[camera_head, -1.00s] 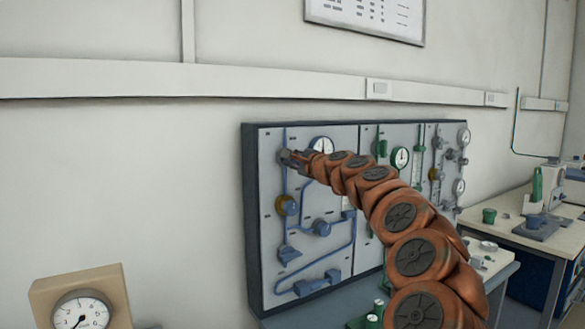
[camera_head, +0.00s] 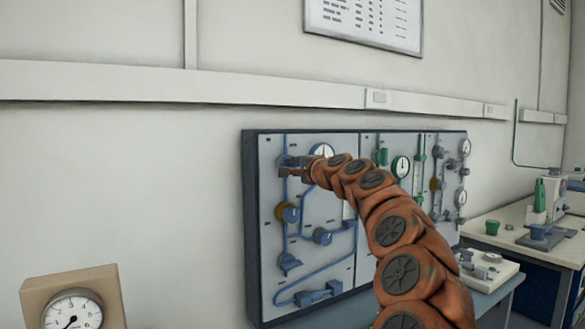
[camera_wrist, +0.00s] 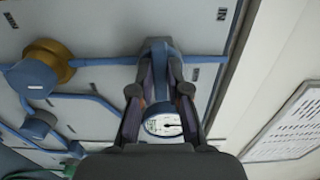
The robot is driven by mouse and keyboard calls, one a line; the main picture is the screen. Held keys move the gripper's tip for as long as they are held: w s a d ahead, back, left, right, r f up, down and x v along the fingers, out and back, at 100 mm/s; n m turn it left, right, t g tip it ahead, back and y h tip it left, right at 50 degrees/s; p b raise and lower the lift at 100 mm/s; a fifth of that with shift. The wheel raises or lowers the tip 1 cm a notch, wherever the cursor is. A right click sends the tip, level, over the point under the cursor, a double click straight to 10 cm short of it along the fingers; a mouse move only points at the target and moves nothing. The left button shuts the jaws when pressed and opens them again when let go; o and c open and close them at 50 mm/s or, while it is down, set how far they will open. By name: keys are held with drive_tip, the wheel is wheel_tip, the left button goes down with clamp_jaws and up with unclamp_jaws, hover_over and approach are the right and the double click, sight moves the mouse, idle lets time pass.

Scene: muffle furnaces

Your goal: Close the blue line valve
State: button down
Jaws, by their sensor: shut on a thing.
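The blue line (camera_head: 284,185) runs down the left part of the wall panel, with blue fittings along it. My gripper (camera_head: 284,167) is at the upper part of this line in the head view. In the wrist view my gripper (camera_wrist: 158,78) is shut on a blue valve handle (camera_wrist: 156,47), whose top shows between the fingertips. The blue pipe (camera_wrist: 205,60) passes behind it on both sides. The fingers hide the handle's lower part. The handle seems to lie across the pipe. In the head view my gripper hides the handle.
A brass-collared blue knob (camera_head: 289,213) and another blue knob (camera_head: 322,236) sit lower on the panel (camera_head: 340,272). A white gauge (camera_wrist: 163,125) is close behind my fingers. Green and grey lines with gauges are to the right. A boxed gauge (camera_head: 72,312) stands lower left.

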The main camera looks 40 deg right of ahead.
drive_tip(key=c, duration=1.1)
unclamp_jaws()
drive_tip(key=shift+c, duration=0.2)
drive_tip(key=s, duration=1.2)
drive_tip(key=shift+a, duration=0.3)
